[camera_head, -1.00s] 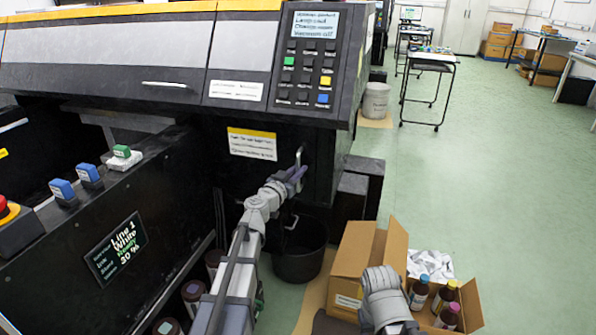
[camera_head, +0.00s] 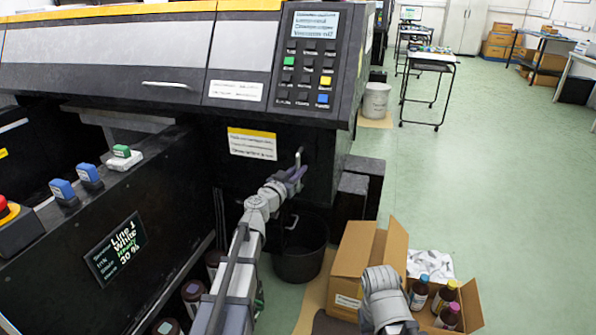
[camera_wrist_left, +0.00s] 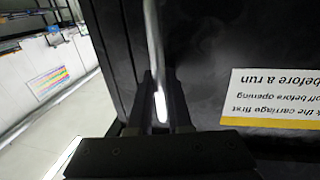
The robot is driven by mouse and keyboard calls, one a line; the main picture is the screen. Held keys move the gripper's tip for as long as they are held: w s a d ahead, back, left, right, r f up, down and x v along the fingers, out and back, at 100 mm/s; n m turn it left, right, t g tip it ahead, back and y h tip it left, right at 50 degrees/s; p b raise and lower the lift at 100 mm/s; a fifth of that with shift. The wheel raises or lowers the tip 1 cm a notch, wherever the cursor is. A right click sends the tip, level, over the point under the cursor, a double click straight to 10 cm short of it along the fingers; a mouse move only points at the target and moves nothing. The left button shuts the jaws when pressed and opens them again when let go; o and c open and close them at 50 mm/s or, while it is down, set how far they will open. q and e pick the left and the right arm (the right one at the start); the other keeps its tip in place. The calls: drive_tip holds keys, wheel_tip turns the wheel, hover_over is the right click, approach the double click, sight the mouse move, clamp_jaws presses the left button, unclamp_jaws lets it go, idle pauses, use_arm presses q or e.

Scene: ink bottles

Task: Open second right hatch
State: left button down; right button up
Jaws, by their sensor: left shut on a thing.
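The hatch (camera_head: 232,178) is a dark panel low on the machine, under the keypad, with a yellow and white label (camera_head: 252,144). A metal bar handle (camera_head: 299,156) stands upright at its right side. My left gripper (camera_head: 297,174) is shut on this handle. In the left wrist view the handle (camera_wrist_left: 153,40) runs down between the two dark fingers (camera_wrist_left: 160,108). The panel looks closed, though its edges are hard to make out. My right arm (camera_head: 385,298) shows at the bottom right; its fingers are not visible.
A dark bucket (camera_head: 300,262) stands on the floor below the handle. An open cardboard box (camera_head: 355,262) and a box with several bottles (camera_head: 468,305) stand to its right. Dark blocks (camera_head: 357,190) adjoin the machine. The green floor at right is mostly clear.

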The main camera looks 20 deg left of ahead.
use_arm(q)
drive_tip(key=shift+s, duration=0.1)
drive_tip(key=s+a+m+g+h, duration=0.2)
drive_tip(key=s+a, duration=0.6)
drive_tip(key=s, duration=0.4)
drive_tip(key=s+a+m+g+h, duration=0.2)
drive_tip(key=s+a+m+h, duration=0.2)
drive_tip(key=s+a, duration=0.5)
drive_tip(key=s+h, duration=0.2)
drive_tip(key=shift+s+g+h, duration=0.3)
drive_tip(key=shift+s, duration=0.05)
drive_tip(key=c, duration=0.8)
unclamp_jaws()
drive_tip(key=shift+c, duration=0.2)
drive_tip(key=shift+r, duration=0.1)
wheel_tip(320, 180, up, 10)
drive_tip(key=p, duration=1)
